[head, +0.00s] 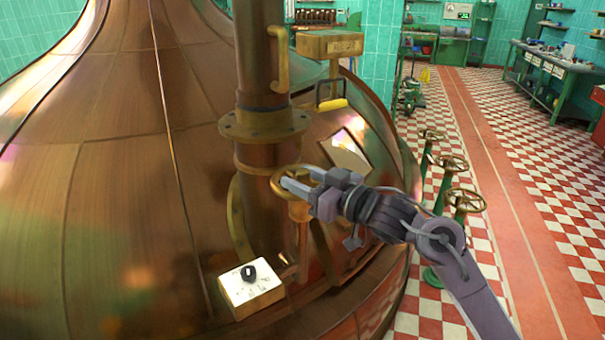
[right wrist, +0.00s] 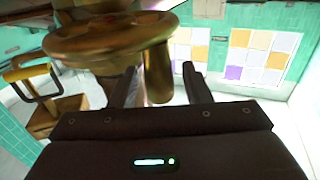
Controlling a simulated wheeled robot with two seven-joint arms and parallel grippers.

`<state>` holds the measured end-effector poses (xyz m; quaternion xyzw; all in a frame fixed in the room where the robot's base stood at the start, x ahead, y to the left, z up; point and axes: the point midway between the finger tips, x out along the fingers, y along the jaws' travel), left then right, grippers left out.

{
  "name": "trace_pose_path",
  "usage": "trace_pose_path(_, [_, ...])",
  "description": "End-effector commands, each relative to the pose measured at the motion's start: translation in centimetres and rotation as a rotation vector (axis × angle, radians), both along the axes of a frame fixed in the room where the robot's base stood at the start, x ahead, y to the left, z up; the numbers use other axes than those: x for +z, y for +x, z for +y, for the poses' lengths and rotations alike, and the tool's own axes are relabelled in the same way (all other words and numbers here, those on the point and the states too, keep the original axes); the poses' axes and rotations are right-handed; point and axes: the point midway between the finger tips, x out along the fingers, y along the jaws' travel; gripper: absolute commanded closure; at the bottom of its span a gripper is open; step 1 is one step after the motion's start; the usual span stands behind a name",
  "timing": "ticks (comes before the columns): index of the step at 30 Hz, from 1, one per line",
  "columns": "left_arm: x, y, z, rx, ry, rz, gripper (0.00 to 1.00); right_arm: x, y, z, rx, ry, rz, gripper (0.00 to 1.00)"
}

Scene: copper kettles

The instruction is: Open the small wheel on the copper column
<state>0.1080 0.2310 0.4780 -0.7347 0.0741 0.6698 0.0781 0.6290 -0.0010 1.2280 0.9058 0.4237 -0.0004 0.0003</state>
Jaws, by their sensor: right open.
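The small brass wheel (head: 288,178) sits low on the copper column (head: 262,70), below its bolted flange. In the right wrist view the wheel (right wrist: 110,38) fills the upper left, close to the fingers. My right gripper (head: 297,180) is at the wheel in the head view, its fingers over the wheel's right part. I cannot tell whether the fingers touch the wheel. My left gripper is not in view.
A big copper kettle (head: 110,130) surrounds the column. A white box with a black knob (head: 250,285) sits below the wheel. A brass box (head: 330,44) and yellow handle (head: 333,104) are above. Several wheels on green stands (head: 453,163) stand at right. Checkered floor (head: 545,150) is open beyond.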

Motion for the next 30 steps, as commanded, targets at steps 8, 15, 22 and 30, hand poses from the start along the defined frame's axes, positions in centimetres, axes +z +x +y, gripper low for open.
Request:
trace_pose_path(8, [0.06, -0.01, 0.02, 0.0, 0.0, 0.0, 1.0, -0.02, 0.21, 0.2, -0.001, 0.0, -0.001, 0.56])
trace_pose_path(15, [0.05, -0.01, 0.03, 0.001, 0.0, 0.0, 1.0, -0.03, 0.2, 0.19, -0.001, 0.0, 0.0, 0.85])
trace_pose_path(22, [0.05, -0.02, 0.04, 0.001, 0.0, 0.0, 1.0, -0.04, 0.2, 0.17, -0.001, 0.0, 0.0, 1.0])
trace_pose_path(30, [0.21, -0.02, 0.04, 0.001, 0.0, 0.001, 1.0, 0.01, 0.22, -0.03, 0.022, -0.001, 0.0, 1.0])
